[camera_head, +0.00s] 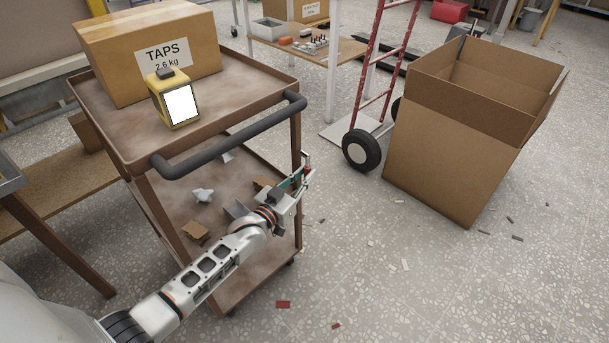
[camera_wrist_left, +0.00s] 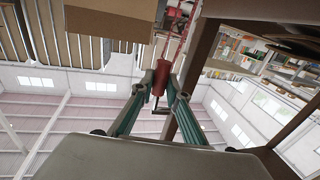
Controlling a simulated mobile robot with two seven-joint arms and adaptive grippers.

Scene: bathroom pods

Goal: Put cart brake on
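The brown cart (camera_head: 205,135) stands at the left with a dark push handle (camera_head: 230,140) along its near edge. My left gripper (camera_head: 304,175) is low beside the cart's right-hand post, below the push handle. In the left wrist view a red lever grip (camera_wrist_left: 161,78) lies between the green fingertips (camera_wrist_left: 160,88), which look shut on it. A bit of red also shows at the gripper in the head view, mostly hidden. Whether the brake is on or off cannot be told. My right gripper is not in view.
A TAPS carton (camera_head: 145,50) and a yellow device (camera_head: 175,98) sit on the cart's top. Small parts lie on its lower shelf. A red hand truck (camera_head: 385,70) and an open cardboard box (camera_head: 450,150) stand to the right. Floor between cart and box is mostly clear.

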